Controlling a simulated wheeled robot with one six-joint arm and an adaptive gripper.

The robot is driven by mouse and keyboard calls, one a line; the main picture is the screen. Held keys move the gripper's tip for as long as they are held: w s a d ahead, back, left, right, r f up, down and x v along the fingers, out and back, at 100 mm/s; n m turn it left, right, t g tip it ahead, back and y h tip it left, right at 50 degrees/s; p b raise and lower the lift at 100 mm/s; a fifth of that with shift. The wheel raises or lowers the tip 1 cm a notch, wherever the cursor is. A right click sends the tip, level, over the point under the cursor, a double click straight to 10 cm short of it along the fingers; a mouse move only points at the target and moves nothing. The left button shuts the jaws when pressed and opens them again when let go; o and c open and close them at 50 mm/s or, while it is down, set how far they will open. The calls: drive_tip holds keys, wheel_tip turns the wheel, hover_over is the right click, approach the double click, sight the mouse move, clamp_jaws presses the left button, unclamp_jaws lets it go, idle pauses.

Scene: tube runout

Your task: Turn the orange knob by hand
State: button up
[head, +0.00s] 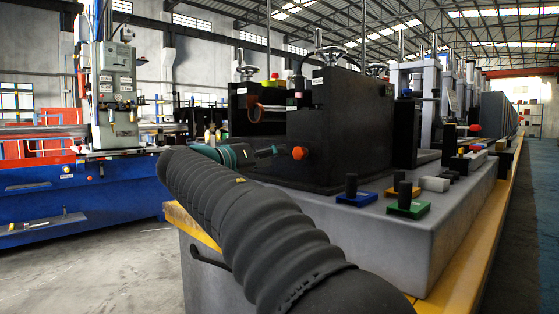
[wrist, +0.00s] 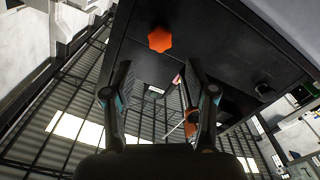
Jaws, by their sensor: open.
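The orange knob (head: 299,152) is a small lobed knob on the face of a black box (head: 345,125) in the head view. In the wrist view the orange knob (wrist: 160,39) stands out on the dark box face, above and beyond my fingertips. My gripper (wrist: 158,68) is open and empty, one finger on each side below the knob. In the head view my gripper (head: 272,152) points right, with its tips just left of the knob. I see no contact with it.
A grey machine bed (head: 440,215) carries the box. Blue (head: 356,199) and green (head: 407,209) plates with black posts stand on it to the right of the box. A dark knob (wrist: 264,90) is on the box in the wrist view. Open floor (head: 90,265) lies left.

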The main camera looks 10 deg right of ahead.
sight(297, 154)
drive_tip(key=shift+x, duration=3.8)
drive_tip(key=c, duration=0.9)
